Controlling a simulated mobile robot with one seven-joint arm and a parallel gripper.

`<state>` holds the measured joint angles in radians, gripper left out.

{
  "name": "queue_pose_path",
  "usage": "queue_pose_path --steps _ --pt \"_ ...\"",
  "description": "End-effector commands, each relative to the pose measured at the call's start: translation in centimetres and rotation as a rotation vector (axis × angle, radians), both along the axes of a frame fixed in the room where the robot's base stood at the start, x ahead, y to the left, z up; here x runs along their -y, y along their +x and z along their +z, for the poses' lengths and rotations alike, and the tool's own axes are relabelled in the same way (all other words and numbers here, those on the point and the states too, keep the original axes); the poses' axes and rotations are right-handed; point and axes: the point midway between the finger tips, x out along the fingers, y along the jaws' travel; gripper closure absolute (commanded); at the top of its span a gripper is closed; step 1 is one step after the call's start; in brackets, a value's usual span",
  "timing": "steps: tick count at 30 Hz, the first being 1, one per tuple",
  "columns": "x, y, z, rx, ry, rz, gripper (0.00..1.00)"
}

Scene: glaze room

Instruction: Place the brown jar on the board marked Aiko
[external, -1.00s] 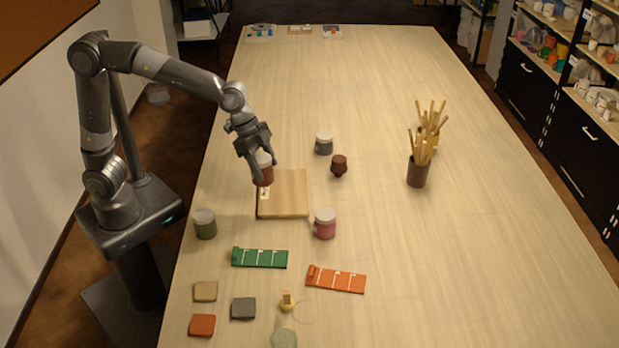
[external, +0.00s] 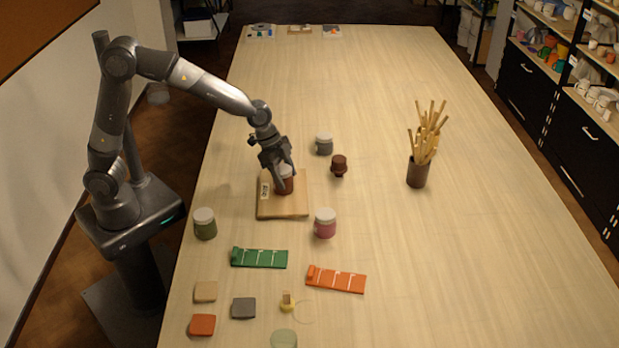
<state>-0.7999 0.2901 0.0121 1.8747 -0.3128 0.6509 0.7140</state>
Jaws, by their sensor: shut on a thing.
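The brown jar (external: 285,186) has a pale lid and is held in my gripper (external: 283,179), which is shut on it. The jar is upright over the middle of the wooden board (external: 285,210). I cannot tell whether its base touches the board or is slightly above it. The board carries a small white label (external: 265,189) at its left edge; the writing is too small to read. My gripper's fingers hide part of the jar's lid and sides.
A green jar (external: 205,224), a pink jar (external: 325,224), a grey jar (external: 324,144) and a dark brown knobbed object (external: 339,166) stand around the board. Green (external: 259,258) and orange (external: 336,279) strips lie in front. A pot of brushes (external: 418,172) stands right. The table's far half is mostly clear.

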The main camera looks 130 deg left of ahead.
Motion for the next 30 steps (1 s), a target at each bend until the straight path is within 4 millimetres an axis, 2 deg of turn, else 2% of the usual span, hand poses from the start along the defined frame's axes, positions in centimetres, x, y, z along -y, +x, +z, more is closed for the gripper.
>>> queue_pose_path --steps 6,7,15,23,26,30 --pt "0.0 0.0 -0.2 0.000 0.000 0.000 0.74" --pt "0.0 0.0 -0.3 -0.001 0.000 0.000 0.43" --pt "0.0 0.0 -0.2 0.000 0.000 -0.001 0.22" --pt "0.0 0.0 0.0 0.000 0.001 -0.001 0.22" --pt "0.1 -0.2 0.8 0.001 0.002 -0.001 0.22" --pt "0.3 -1.2 3.2 0.002 0.004 -0.001 0.22"
